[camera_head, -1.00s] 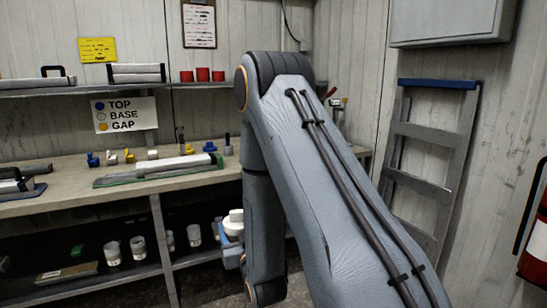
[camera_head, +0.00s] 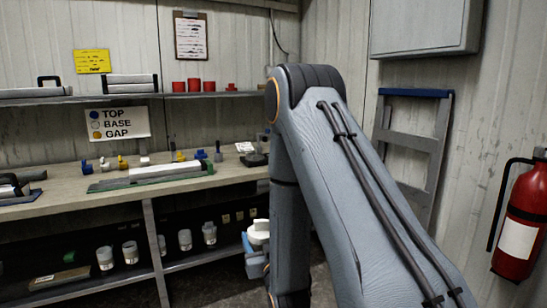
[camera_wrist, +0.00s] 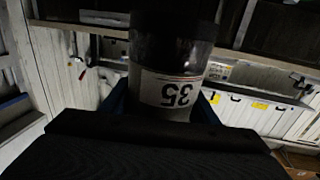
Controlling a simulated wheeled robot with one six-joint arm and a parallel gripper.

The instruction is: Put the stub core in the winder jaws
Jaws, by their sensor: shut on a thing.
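My gripper (camera_wrist: 163,112) is shut on a short cylinder, which I take to be the stub core (camera_wrist: 172,55). In the head view my arm hides the gripper and the core. I cannot make out the winder jaws in either view.
A long workbench (camera_head: 110,208) holds a green tray (camera_head: 150,181) with a long pale piece and several small coloured parts. White-lidded jars (camera_head: 131,254) stand on the shelf below. A ladder (camera_head: 412,140) leans at the right, and a red fire extinguisher (camera_head: 522,222) hangs beside it.

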